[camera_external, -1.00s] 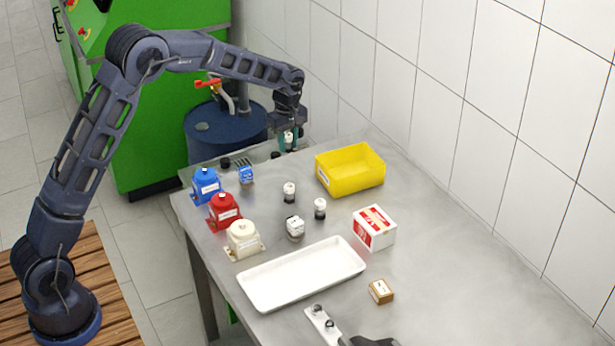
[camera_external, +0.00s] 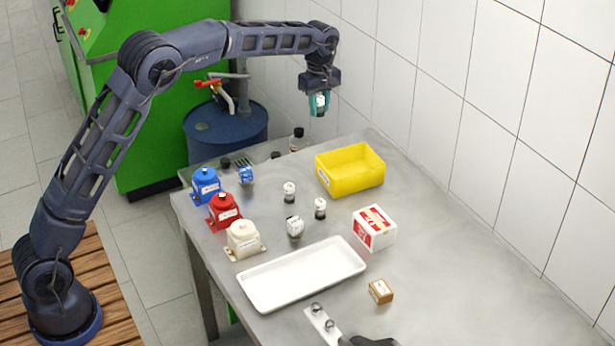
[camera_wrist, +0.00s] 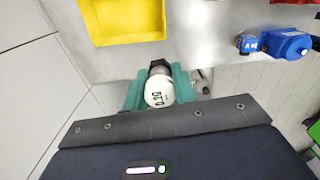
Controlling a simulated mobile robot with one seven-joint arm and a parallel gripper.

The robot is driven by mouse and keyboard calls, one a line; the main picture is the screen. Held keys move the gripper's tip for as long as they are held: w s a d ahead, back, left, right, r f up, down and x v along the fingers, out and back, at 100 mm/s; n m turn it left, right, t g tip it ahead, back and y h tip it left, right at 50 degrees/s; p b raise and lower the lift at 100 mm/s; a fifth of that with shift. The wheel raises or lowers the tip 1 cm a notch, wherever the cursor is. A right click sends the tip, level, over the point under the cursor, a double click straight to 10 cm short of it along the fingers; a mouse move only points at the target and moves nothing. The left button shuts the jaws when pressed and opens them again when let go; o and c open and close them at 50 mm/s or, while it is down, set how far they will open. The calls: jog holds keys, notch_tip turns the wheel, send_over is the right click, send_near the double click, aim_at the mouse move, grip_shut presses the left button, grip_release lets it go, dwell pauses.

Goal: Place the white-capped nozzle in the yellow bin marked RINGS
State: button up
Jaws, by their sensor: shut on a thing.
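My gripper (camera_external: 320,106) is shut on the white-capped nozzle (camera_external: 320,102), held high above the far end of the table. In the wrist view the nozzle's round white cap (camera_wrist: 159,92) with dark print sits between the green fingertips (camera_wrist: 159,88), its dark part beyond it. The yellow bin (camera_external: 350,170) stands on the table near the wall, below and to the right of my gripper. It also shows in the wrist view (camera_wrist: 123,20), at the upper left. Its marking is too small to read.
Two more white-capped pieces (camera_external: 289,192) (camera_external: 320,208) and a small white-topped item (camera_external: 295,227) stand in front of the bin. A dark-capped bottle (camera_external: 298,139) stands at the far edge. Blue, red and cream pumps (camera_external: 243,238) line the left edge; a white tray (camera_external: 302,275) lies nearer.

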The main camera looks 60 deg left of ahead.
send_over(350, 169)
jog(key=s+d, duration=0.3)
jog(key=shift+m, duration=0.4)
jog(key=f, duration=2)
jog(key=shift+w+d, duration=0.25)
jog(key=shift+d, duration=0.05)
jog(key=shift+f, duration=0.1)
jog(key=o, duration=1)
